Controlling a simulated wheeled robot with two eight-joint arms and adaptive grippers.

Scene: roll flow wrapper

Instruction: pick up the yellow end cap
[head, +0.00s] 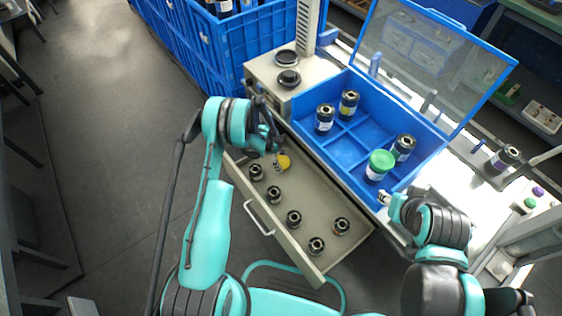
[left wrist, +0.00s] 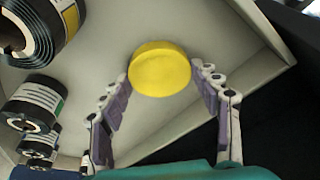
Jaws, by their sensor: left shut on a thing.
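The yellow end cap (head: 283,162) shows over the upper end of the open drawer in the head view. In the left wrist view the yellow end cap (left wrist: 160,69) is a round disc between the two fingertips. My left gripper (head: 277,160) is shut on it, with one finger on each side in the left wrist view (left wrist: 160,80). Whether the cap still touches the drawer floor I cannot tell. My right arm (head: 432,222) is at the right by the blue tray, and its fingers are not clearly visible.
The drawer (head: 312,198) holds several black rolls. A blue compartment tray (head: 345,150) with a raised clear lid holds black rolls and a green-capped one (head: 380,165). Blue crates (head: 225,50) stand behind. A black roll (head: 503,158) stands at the right.

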